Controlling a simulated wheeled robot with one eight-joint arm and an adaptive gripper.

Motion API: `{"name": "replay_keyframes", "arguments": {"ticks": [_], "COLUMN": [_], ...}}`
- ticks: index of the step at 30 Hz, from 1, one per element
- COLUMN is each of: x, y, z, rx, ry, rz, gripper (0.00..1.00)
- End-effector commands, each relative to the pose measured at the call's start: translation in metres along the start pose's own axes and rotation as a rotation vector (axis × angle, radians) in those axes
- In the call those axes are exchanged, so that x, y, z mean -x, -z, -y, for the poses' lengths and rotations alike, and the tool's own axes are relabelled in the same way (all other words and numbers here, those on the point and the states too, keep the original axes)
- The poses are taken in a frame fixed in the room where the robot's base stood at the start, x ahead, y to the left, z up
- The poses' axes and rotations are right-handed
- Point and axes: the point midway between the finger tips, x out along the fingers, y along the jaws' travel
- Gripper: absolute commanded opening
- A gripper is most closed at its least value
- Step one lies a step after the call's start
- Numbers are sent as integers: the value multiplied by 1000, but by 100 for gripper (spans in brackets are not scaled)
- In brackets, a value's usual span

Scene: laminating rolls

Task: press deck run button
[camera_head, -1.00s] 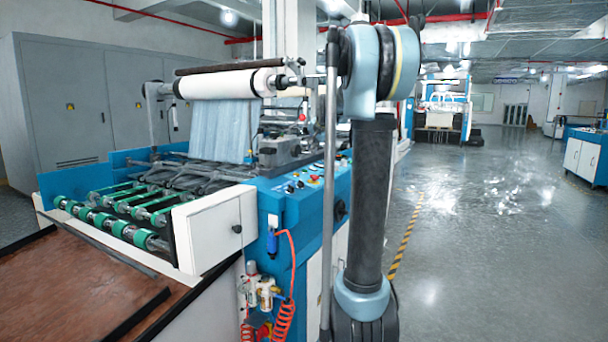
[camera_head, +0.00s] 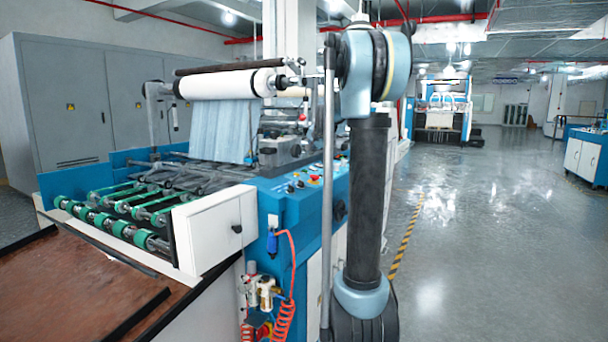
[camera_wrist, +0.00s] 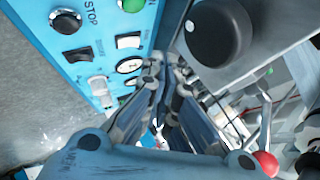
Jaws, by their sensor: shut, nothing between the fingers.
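In the wrist view a blue control panel (camera_wrist: 30,15) fills the upper left. It carries a black button (camera_wrist: 65,21) beside the word STOP, a green button (camera_wrist: 132,5) at the top edge, pale switches (camera_wrist: 129,40) and round dials (camera_wrist: 130,65). I cannot tell which one is the deck run button. My gripper (camera_wrist: 166,68) is shut and empty; its fingers point up the picture, with their tips beside the panel edge. Contact cannot be told. In the head view small buttons (camera_head: 305,180) show on the machine's sloping blue top; my gripper is hidden there.
A large black knob (camera_wrist: 218,33) is right of my fingertips, and a red ball (camera_wrist: 266,163) is at lower right. In the head view the machine has a film roll (camera_head: 225,84) and green-wheeled rollers (camera_head: 115,222). The floor (camera_head: 470,230) to the right is clear.

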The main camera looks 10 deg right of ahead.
Motion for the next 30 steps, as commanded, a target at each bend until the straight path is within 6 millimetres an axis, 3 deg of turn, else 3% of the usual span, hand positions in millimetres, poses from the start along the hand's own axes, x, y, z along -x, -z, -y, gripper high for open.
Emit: {"name": "replay_keyframes", "arguments": {"ticks": [13, 30], "x": [-32, -36], "y": [-23, -26], "z": [-23, -27], "rx": [-1, 0], "ry": [0, 0], "rz": [0, 0], "gripper": [0, 0]}}
